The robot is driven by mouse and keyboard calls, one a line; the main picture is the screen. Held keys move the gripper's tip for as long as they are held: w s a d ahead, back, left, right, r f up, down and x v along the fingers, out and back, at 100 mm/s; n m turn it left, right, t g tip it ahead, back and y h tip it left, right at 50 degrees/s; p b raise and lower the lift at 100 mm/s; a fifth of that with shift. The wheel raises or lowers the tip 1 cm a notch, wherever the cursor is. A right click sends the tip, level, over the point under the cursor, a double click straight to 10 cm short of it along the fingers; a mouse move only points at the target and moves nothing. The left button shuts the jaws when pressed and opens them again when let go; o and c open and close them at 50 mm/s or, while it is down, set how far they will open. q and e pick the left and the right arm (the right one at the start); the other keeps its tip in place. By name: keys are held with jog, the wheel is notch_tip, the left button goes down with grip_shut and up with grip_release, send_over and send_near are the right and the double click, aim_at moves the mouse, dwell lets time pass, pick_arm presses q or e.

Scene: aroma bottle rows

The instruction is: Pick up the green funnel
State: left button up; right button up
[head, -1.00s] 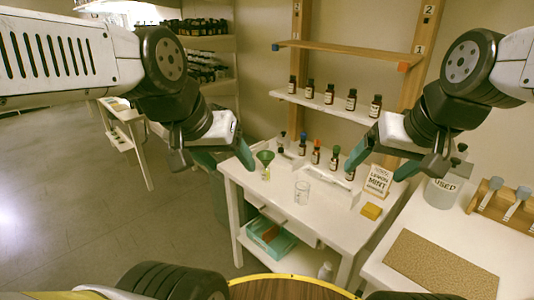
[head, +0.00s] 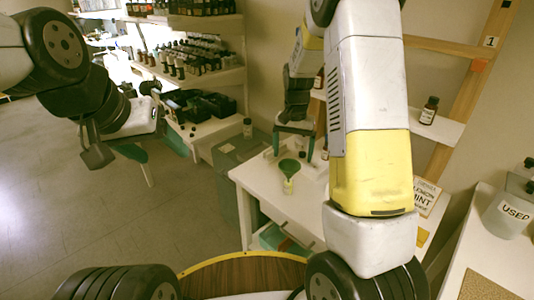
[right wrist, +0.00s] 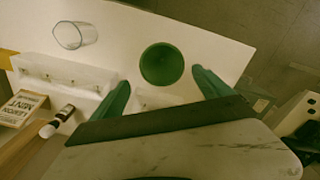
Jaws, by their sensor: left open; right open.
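The green funnel (head: 289,168) sits upright in a small clear vessel (head: 289,186) on the white table (head: 258,184). In the right wrist view the green funnel (right wrist: 162,64) shows as a round open mouth, seen from above. My right gripper (head: 294,140) is open and empty beyond the funnel in the head view. In the right wrist view its two green fingertips (right wrist: 160,80) lie to either side of the funnel, apart from it. My left gripper (head: 118,160) is open and empty over the floor at the left.
A clear beaker (right wrist: 75,35), a white rack (right wrist: 70,74) and a dark bottle (right wrist: 62,116) stand near the funnel. A lemon mint sign (head: 426,194) is partly hidden behind my right arm. A grey bin (head: 238,154) stands left of the table.

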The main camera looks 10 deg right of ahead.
aim_at(289, 167)
jog(key=shift+w+f, duration=0.15)
jog(key=shift+f, duration=0.3)
jog(key=f, duration=0.7)
jog(key=shift+s+a+f, duration=0.1)
jog(key=shift+s+a, duration=0.2)
jog(key=shift+a, duration=0.1)
jog(key=c, duration=1.4)
